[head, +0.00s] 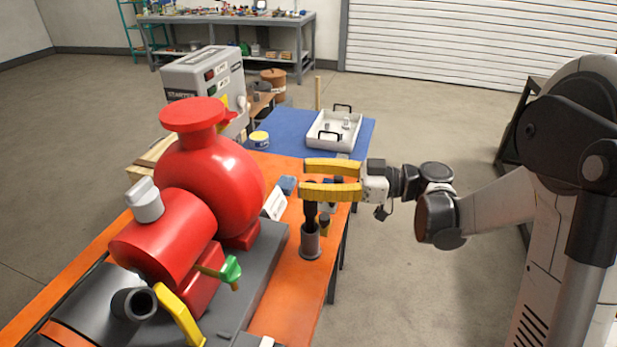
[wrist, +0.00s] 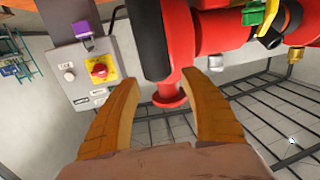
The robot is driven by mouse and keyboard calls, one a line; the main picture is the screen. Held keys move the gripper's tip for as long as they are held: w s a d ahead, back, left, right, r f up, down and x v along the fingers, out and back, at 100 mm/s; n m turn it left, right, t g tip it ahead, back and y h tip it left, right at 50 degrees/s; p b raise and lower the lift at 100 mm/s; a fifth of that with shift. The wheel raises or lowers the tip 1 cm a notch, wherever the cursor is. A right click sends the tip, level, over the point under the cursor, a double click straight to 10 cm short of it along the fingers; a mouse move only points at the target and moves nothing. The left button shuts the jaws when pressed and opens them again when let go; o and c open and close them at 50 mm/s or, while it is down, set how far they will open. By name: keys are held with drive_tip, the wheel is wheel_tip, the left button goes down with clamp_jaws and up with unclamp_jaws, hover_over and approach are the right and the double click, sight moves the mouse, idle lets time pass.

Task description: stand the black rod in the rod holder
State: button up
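The black rod (head: 310,213) stands upright, its lower end in the grey cylindrical rod holder (head: 310,242) on the orange bench. My gripper (head: 302,178) is open, its two yellow fingers level and wide apart at the rod's upper part. The nearer finger hides some of the rod in the head view. In the wrist view a black cylinder (wrist: 150,40), seemingly the rod, comes down from the top edge. Its end lies between the fingers, clear of both. How deep the rod sits is hidden inside the holder.
The red pump (head: 215,185) stands left of the holder, with a green-handled valve (head: 231,270) close by. A grey starter box (head: 205,85) is behind. A white tray (head: 334,130) lies on a blue mat (head: 285,125). Small items sit near the holder; floor right of the bench is clear.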

drive_tip(key=s+d, duration=0.2)
drive_tip(key=d, duration=1)
drive_tip(key=shift+r, duration=0.15)
drive_tip(key=shift+a, duration=0.15)
